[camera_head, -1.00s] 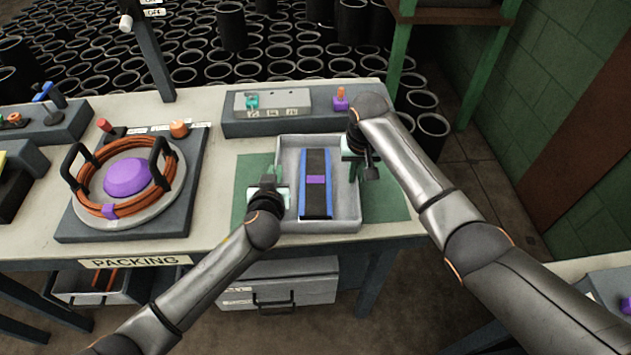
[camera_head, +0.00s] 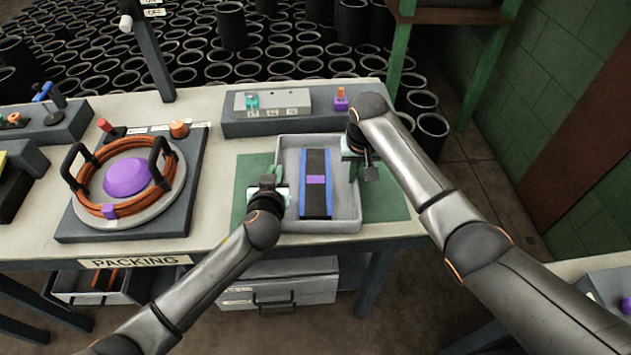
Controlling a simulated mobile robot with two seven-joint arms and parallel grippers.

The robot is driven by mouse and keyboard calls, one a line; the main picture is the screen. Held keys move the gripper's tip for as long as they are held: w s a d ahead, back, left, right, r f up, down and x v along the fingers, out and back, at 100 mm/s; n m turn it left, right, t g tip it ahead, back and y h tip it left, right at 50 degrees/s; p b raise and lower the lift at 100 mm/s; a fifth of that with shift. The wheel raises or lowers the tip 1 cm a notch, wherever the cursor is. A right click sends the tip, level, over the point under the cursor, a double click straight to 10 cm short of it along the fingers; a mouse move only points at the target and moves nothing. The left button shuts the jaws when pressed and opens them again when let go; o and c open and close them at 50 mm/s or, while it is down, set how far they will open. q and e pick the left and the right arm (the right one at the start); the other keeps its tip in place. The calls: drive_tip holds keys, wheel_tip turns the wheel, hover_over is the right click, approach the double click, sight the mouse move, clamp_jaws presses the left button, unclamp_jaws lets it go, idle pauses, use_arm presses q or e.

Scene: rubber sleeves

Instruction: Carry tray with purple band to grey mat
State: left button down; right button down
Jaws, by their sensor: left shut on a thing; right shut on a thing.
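The light grey tray (camera_head: 347,212) stands on a green mat (camera_head: 394,203) on the packing table. A black and blue piece with a purple band (camera_head: 316,180) lies in it. My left gripper (camera_head: 270,182) is shut on the tray's left wall. My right gripper (camera_head: 355,158) is shut on the tray's right wall, towards the far end. The tray looks level, and I cannot tell whether it is raised off the green mat. No grey mat can be made out in view.
Left of the tray is a coil station (camera_head: 125,180) with orange coils and two dark handles. A grey control box (camera_head: 292,115) stands behind the tray. Another surface (camera_head: 606,275) shows at the lower right. Dark floor lies between it and the table.

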use_arm(q)
drive_tip(key=shift+r, duration=0.15)
use_arm(e)
drive_tip(key=shift+r, duration=0.2)
